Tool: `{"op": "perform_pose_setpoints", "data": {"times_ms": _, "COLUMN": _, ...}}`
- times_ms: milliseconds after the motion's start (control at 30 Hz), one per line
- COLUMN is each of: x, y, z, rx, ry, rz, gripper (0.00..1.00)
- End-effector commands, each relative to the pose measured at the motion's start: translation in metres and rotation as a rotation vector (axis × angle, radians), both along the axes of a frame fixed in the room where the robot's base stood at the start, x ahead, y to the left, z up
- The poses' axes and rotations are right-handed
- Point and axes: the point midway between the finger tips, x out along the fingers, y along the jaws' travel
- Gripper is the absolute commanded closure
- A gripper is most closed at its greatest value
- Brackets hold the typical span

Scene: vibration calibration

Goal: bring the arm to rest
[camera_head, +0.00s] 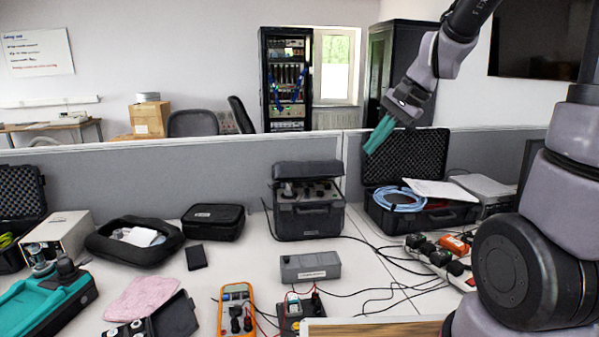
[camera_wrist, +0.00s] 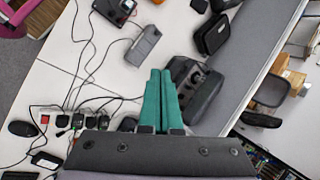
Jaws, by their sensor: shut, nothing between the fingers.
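My gripper (camera_head: 379,134) is at the end of my raised arm at the upper right of the head view. Its teal fingers point down and to the left, in front of the divider and above the open black case. In the wrist view my gripper (camera_wrist: 160,72) shows its two teal fingers close together, shut with nothing between them. The fingers partly cover the black calibrator case (camera_wrist: 203,92) on the desk in that view; in the head view this case (camera_head: 308,222) stands upright in the middle of the desk, apart from the fingers.
An open case with a blue cable (camera_head: 405,200) lies at the right. A grey box (camera_head: 310,267), an orange multimeter (camera_head: 236,310) and a power strip (camera_head: 440,262) with cables lie on the desk. A grey divider (camera_head: 200,178) runs behind. The air around my gripper looks clear.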

Motion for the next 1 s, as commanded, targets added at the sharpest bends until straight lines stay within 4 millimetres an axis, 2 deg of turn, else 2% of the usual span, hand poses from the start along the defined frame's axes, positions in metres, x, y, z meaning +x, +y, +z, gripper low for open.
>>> {"op": "perform_pose_setpoints", "data": {"times_ms": 33, "x": -0.014, "y": -0.006, "z": 0.017, "rx": -0.035, "ry": -0.055, "rz": 0.025, "gripper": 1.00}}
{"op": "perform_pose_setpoints", "data": {"times_ms": 200, "x": -0.060, "y": -0.030, "z": 0.055, "rx": -0.176, "ry": -0.217, "rz": 0.108, "gripper": 1.00}}
{"op": "perform_pose_setpoints", "data": {"times_ms": 400, "x": -0.109, "y": -0.057, "z": 0.083, "rx": -0.343, "ry": -0.380, "rz": 0.172, "gripper": 1.00}}
{"op": "perform_pose_setpoints", "data": {"times_ms": 500, "x": -0.125, "y": -0.067, "z": 0.090, "rx": -0.402, "ry": -0.433, "rz": 0.189, "gripper": 1.00}}
{"op": "perform_pose_setpoints", "data": {"times_ms": 700, "x": -0.137, "y": -0.075, "z": 0.094, "rx": -0.456, "ry": -0.475, "rz": 0.202, "gripper": 1.00}}
{"op": "perform_pose_setpoints", "data": {"times_ms": 1000, "x": -0.137, "y": -0.075, "z": 0.094, "rx": -0.457, "ry": -0.476, "rz": 0.202, "gripper": 1.00}}
